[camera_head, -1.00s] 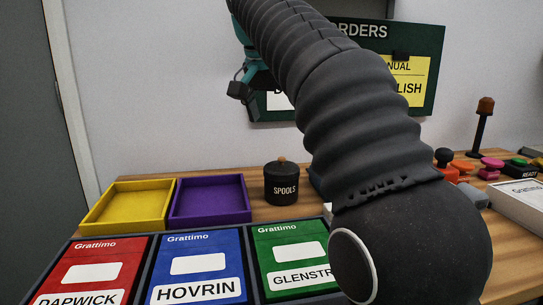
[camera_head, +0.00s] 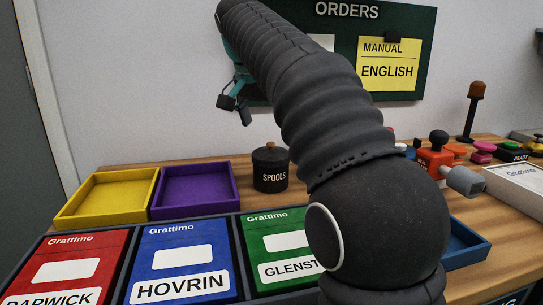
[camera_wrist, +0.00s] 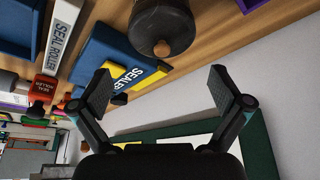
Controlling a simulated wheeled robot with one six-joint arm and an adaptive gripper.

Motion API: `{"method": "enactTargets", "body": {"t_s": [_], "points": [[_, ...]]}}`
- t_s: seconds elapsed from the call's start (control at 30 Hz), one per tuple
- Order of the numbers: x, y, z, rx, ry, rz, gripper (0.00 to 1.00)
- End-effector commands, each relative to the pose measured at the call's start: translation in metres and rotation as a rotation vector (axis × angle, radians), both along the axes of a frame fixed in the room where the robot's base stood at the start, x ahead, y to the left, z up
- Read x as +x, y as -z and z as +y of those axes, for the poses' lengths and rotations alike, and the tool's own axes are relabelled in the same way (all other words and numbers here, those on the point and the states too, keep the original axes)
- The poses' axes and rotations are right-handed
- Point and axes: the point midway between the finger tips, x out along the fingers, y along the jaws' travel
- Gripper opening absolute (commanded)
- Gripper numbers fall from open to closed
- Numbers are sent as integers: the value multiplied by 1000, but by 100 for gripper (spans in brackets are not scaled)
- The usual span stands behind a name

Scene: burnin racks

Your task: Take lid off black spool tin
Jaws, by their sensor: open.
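The black spool tin (camera_head: 270,177), labelled SPOOLS, stands upright on the wooden bench behind the coloured boxes. Its dark lid (camera_head: 270,153) is on and has a brown knob (camera_head: 271,146) on top. In the wrist view the tin (camera_wrist: 165,18) is at the top edge, partly cut off, with its knob (camera_wrist: 161,48) pointing towards my gripper. My gripper (camera_wrist: 161,88) is open and empty, its fingers apart and clear of the tin. In the head view my gripper (camera_head: 236,104) shows partly behind my arm, above and left of the tin.
A yellow tray (camera_head: 108,195) and a purple tray (camera_head: 195,190) stand left of the tin. Red, blue (camera_head: 180,262) and green boxes lie in front. The ORDERS board (camera_head: 400,98) hangs on the wall behind. Stampers and a white box (camera_head: 515,185) are at the right.

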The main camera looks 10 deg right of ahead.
Motion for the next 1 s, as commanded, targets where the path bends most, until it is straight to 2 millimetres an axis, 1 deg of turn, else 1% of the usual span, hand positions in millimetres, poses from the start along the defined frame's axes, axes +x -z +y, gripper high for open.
{"method": "enactTargets", "body": {"t_s": [0.2,0.33,0.47,0.7,0.77,0.8,0.87,0.9,1.0], "points": [[4,28,-1,0,1,3,100],[8,43,-5,0,1,1,100],[10,49,-7,1,0,1,100],[11,50,-7,1,0,1,100],[11,50,-7,1,0,0,85],[11,50,-7,1,0,0,75],[11,50,-7,1,0,1,60],[11,50,-7,1,0,1,50],[11,50,-7,1,0,1,27]]}}
